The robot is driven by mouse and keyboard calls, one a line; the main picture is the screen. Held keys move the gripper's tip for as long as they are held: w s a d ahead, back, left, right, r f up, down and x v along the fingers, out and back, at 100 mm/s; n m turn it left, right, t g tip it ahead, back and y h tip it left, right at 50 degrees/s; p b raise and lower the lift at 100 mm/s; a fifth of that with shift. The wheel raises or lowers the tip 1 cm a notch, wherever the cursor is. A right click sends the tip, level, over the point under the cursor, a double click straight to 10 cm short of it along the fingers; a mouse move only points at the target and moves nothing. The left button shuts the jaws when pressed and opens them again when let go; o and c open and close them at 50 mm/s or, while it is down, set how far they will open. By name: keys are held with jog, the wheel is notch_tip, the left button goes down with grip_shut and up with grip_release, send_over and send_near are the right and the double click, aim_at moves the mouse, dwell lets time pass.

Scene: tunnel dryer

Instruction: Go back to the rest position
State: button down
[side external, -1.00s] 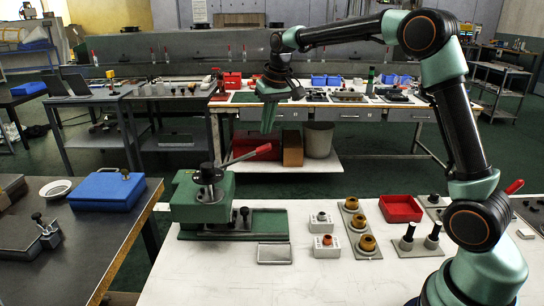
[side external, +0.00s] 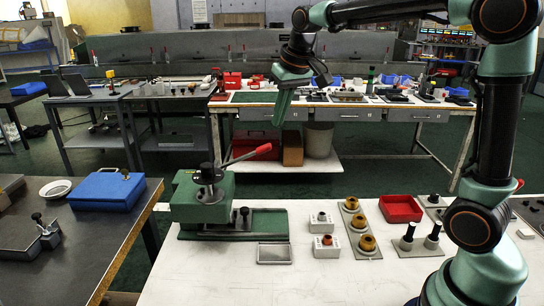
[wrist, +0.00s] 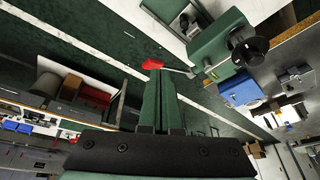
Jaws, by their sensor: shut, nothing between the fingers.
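My gripper (side external: 280,108) hangs in the air in the side external view, above and behind the white table, well clear of everything on it. Its green fingers (wrist: 160,103) are together and empty in the wrist view. My arm is raised and bent, reaching left from its base at the right. No marker for a rest position shows in either view.
The white table (side external: 215,265) below bears a green press (side external: 203,195) with a red-tipped lever (side external: 262,149), a red tray (side external: 400,208), brown knobs (side external: 360,220) and white blocks (side external: 326,247). A blue case (side external: 107,190) lies on the left bench. The air around my gripper is free.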

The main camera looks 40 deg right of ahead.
jog(key=s+a+f+n, duration=0.1)
jog(key=s+a+f, duration=0.1)
jog(key=s, duration=0.6)
jog(key=s+a+f+n+t, duration=0.1)
jog(key=s+a+f, duration=0.1)
jog(key=s, duration=0.7)
jog(key=shift+f+t, duration=0.3)
jog(key=shift+f, duration=0.25)
